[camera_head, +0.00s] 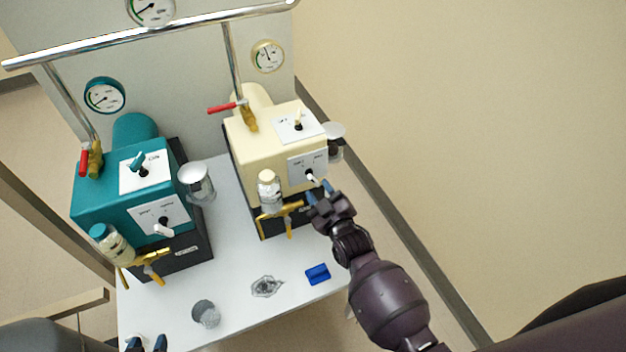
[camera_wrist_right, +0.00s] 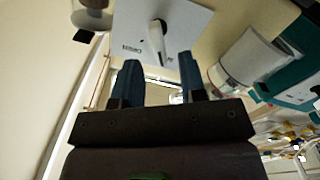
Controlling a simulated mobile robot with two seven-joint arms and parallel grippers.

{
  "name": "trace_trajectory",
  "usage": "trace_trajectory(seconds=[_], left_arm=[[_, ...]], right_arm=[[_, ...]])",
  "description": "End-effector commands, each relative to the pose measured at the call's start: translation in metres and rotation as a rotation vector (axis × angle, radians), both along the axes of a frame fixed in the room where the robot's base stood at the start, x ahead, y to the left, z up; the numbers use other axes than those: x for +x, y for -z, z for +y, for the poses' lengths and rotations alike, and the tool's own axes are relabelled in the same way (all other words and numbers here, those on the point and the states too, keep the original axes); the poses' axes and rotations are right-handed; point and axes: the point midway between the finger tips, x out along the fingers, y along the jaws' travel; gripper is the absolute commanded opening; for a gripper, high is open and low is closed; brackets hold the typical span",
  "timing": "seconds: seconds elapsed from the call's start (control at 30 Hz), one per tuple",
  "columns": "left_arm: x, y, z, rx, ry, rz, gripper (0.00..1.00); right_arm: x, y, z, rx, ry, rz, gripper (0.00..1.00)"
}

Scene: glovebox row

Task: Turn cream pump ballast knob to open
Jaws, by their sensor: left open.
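The cream pump (camera_head: 262,150) stands on the white bench top, right of the teal pump. Its top plate (camera_head: 290,130) carries a cream knob (camera_head: 298,122). Its front plate (camera_head: 301,168) carries a white lever knob (camera_head: 312,176). The plate lettering is too small to read, so I cannot tell which is the ballast knob. My right gripper (camera_head: 321,193) is just in front of the front plate. In the right wrist view its open fingers (camera_wrist_right: 160,80) point at a white lever knob (camera_wrist_right: 157,38), which stands beyond the tips. My left gripper (camera_head: 147,343) is open and empty at the bottom edge.
The teal pump (camera_head: 105,195) has similar knobs. A metal canister (camera_head: 196,182) stands between the pumps. A capped glass bottle (camera_head: 268,190) is at the cream pump's front. A blue block (camera_head: 318,274) and a grey cup (camera_head: 206,313) are on the bench. Its front middle is mostly clear.

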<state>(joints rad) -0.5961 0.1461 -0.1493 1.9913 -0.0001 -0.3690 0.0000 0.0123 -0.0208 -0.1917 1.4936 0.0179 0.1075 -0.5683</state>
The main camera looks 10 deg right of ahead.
Motion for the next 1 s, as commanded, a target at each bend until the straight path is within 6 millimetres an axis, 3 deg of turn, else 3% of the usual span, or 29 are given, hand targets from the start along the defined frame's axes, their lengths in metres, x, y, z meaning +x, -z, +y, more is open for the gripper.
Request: trace_trajectory(seconds=[0.3,0.73,1.0], left_arm=[[-0.001,0.006,-0.002,-0.005,-0.003,0.006,0.43],[-0.007,0.009,-0.001,-0.005,-0.006,0.017,0.43],[-0.007,0.009,-0.001,-0.004,-0.005,0.016,0.43]], right_arm=[[0.036,0.001,0.007,0.0,0.0,0.001,0.38],[0.043,0.0,0.008,0.0,0.0,0.001,0.38],[0.043,0.0,0.008,0.0,0.0,0.001,0.0]])
